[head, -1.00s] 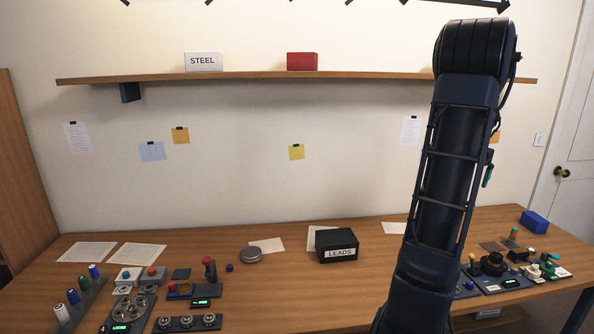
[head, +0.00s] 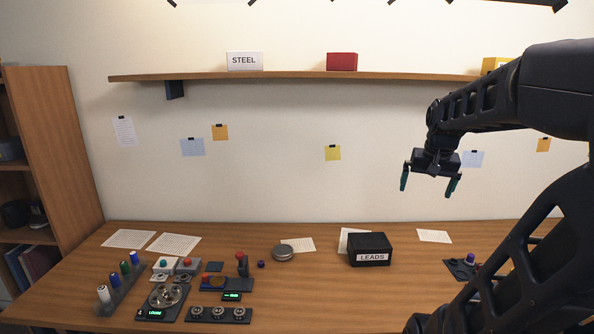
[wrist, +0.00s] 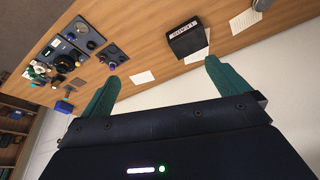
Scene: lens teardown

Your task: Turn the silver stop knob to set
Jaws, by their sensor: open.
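A dark panel (head: 242,314) at the front left of the table carries a row of three silver knobs (head: 217,311). A dark unit (head: 176,303) just left of it has a round silver part (head: 164,296) and a green-lit display. I cannot tell which silver part is the stop knob, and no readable mark shows its setting. My gripper (head: 428,188) is open and empty, high above the back of the table, far right of these panels. Its teal fingers (wrist: 215,75) also show apart in the wrist view, with nothing between them.
A black LEADS box (head: 368,249) and a round grey tin (head: 283,253) stand mid-table. A shelf (head: 290,76) spans the wall. The middle front of the table is clear.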

